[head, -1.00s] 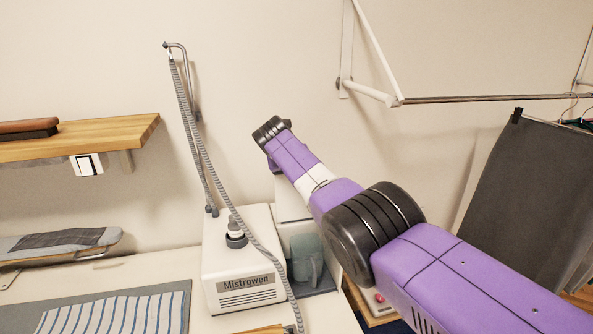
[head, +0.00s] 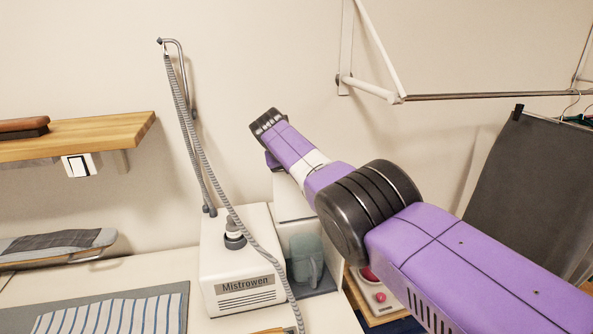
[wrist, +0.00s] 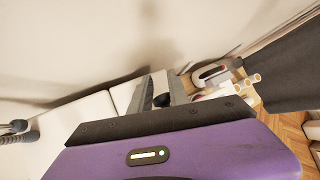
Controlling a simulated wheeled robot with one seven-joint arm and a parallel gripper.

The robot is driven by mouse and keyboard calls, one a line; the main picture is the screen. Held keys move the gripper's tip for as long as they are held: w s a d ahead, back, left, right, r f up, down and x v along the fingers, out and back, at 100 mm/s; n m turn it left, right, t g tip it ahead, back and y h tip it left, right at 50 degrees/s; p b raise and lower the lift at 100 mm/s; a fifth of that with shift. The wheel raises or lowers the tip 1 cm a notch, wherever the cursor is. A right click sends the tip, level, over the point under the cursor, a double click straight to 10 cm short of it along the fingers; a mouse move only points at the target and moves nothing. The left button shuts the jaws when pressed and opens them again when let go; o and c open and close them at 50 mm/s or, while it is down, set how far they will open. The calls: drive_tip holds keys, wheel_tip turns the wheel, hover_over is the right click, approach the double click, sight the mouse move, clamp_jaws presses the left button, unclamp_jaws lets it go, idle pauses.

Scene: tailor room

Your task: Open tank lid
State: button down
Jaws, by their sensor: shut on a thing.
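The white Mistrowen steam unit (head: 240,258) stands on the worktop, with a dark-based cap (head: 235,235) on top. At its right side is a greenish tank (head: 306,258) with a handle. A white panel (head: 287,208), apparently the tank's lid, shows above the tank, partly hidden by my arm. I cannot tell its exact tilt. In the wrist view, my gripper (wrist: 160,92) is shut on a small dark knob (wrist: 162,100), beside white surfaces. In the head view my gripper is mostly hidden behind my wrist.
A grey ribbed hose (head: 195,150) runs from a wall hook down across the unit's front. A wooden shelf (head: 100,130) is at left above an ironing board (head: 55,245). A wall rail (head: 480,98) and hanging dark cloth (head: 515,190) are at right.

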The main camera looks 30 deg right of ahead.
sight(287, 180)
drive_tip(key=c, duration=1.2)
unclamp_jaws()
drive_tip(key=shift+s+a+f, duration=0.1)
drive_tip(key=shift+a+f, duration=0.1)
drive_tip(key=shift+f, duration=0.25)
drive_tip(key=shift+s+a+f, duration=0.1)
drive_tip(key=shift+a+f, duration=0.1)
drive_tip(key=shift+f, duration=0.25)
drive_tip(key=shift+c, duration=0.2)
drive_tip(key=r+p, duration=0.2)
drive_tip(key=s+a+r+p, duration=0.1)
drive_tip(key=shift+b+v, duration=0.65)
drive_tip(key=shift+v, duration=1.95)
drive_tip(key=shift+w+a, duration=0.15)
drive_tip(key=shift+a, duration=0.05)
